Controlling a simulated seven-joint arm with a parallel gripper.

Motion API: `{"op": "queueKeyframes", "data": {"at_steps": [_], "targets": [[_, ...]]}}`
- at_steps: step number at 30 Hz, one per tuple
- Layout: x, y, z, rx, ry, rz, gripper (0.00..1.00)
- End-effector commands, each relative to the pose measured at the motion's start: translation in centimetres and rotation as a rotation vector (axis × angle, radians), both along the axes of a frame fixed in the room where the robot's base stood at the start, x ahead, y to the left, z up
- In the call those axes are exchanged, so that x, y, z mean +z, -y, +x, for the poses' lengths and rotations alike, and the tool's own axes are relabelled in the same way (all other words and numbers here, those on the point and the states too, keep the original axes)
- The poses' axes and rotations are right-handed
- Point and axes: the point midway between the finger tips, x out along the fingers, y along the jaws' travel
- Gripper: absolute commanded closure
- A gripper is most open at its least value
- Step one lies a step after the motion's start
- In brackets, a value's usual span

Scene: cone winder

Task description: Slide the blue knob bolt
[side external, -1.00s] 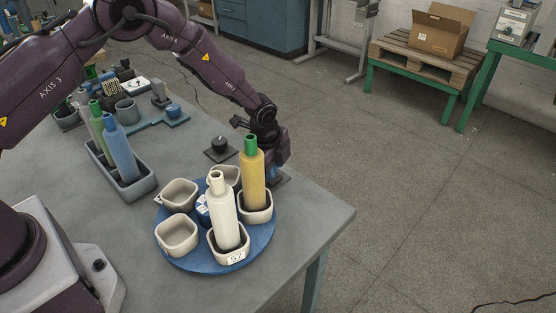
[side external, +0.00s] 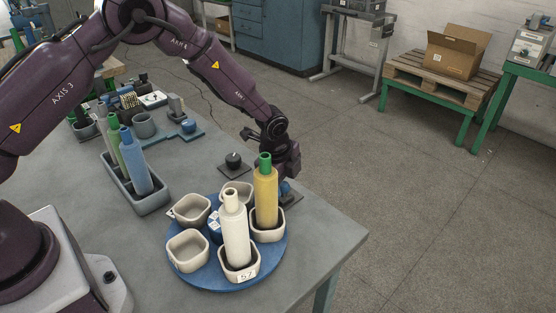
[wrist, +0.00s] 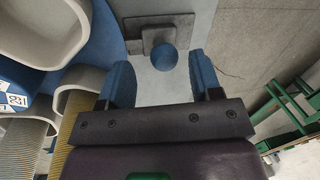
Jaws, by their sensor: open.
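The blue knob (wrist: 164,57) of the bolt is a round ball on a grey metal plate (wrist: 146,27), seen top centre in the wrist view. My gripper (wrist: 163,82) is open, with one blue-padded finger on each side of the picture below the knob. The knob lies ahead of the gap between the fingertips, and nothing is held. In the side view my gripper (side external: 286,182) points down at the right edge of the table, behind the yellow cone, which partly hides it. The knob is hard to tell from the blue fingers there.
A blue turntable (side external: 205,281) with pale cups stands close by, holding a white cone (side external: 235,232) and a yellow cone (side external: 266,198). A black knob (side external: 233,159) on a plate is left of my gripper. A tray (side external: 151,204) of cones stands further left.

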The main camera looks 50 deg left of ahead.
Motion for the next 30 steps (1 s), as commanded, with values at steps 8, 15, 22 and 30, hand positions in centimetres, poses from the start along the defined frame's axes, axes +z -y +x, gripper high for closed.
{"op": "queueKeyframes", "data": {"at_steps": [8, 15, 22, 30], "targets": [[6.3, 0.2, -1.1, 0.000, 0.003, 0.000, 0.41], [9.9, 0.4, -1.9, 0.000, 0.001, 0.000, 0.41], [10.8, 0.4, -2.1, 0.000, -0.003, 0.000, 0.41], [11.0, 0.4, -2.2, 0.005, 0.000, 0.000, 0.41]]}}
